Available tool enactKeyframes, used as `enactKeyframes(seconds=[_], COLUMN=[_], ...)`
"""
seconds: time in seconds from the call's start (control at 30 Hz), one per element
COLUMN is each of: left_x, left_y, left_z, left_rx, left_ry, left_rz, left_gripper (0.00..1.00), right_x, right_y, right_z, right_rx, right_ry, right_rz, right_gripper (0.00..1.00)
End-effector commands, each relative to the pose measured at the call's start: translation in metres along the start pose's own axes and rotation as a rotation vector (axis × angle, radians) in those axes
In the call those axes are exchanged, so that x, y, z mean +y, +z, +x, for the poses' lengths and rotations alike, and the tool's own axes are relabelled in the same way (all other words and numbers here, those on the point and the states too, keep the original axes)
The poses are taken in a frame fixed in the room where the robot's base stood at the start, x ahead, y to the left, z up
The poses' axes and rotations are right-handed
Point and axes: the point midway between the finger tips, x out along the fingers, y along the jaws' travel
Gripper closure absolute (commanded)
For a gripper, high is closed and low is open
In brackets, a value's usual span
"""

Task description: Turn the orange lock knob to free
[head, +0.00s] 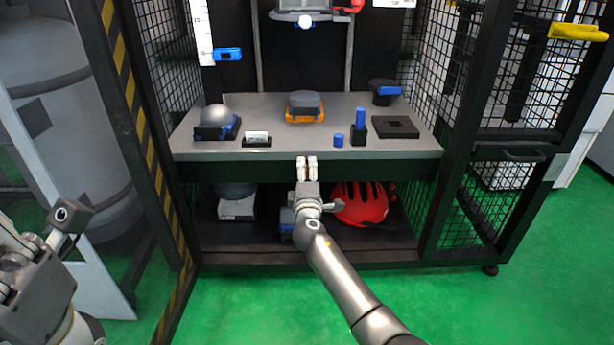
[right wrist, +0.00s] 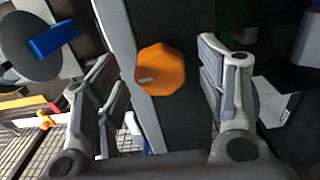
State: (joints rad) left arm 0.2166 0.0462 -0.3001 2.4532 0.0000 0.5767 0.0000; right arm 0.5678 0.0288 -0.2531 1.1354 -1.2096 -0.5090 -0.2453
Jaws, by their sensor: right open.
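The orange lock knob (right wrist: 160,69) shows in the right wrist view as a faceted orange disc with a small pale mark, on a dark surface beside a light strip. It lies between the two fingers of my right gripper (right wrist: 158,55), with space visible on both sides. The right gripper is open and empty. In the head view my right gripper (head: 307,168) is at the front edge of the bench, and I cannot make out the knob there. My left gripper (head: 35,255) is at the lower left, away from the bench; its fingers are not clear.
The grey bench top (head: 285,148) carries a silver dome (head: 215,116), a dark block on an orange base (head: 305,108), blue cylinders and a black plate (head: 395,127). A red helmet (head: 360,205) sits on the lower shelf. Mesh walls (head: 470,75) flank the bench.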

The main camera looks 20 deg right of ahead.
Motion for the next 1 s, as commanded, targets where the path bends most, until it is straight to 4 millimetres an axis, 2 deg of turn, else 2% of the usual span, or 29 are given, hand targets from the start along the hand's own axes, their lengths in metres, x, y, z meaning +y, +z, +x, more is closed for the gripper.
enactKeyframes(seconds=[0.27, 0.8, 1.0], left_x=[0.0, 0.0, 0.0], left_y=[0.0, 0.0, 0.0], left_z=[0.0, 0.0, 0.0], left_rx=[0.001, 0.0, -0.001], left_ry=[0.002, 0.0, -0.001], left_rz=[0.001, 0.0, 0.0], left_gripper=[1.0, 1.0, 1.0], right_x=[-0.001, -0.001, -0.001], right_y=[-0.001, -0.001, 0.0], right_z=[-0.013, -0.096, -0.116], right_rx=[0.001, 0.002, 0.0], right_ry=[0.001, -0.001, -0.001], right_rz=[0.002, 0.001, 0.0], right_gripper=[0.36, 0.36, 0.36])
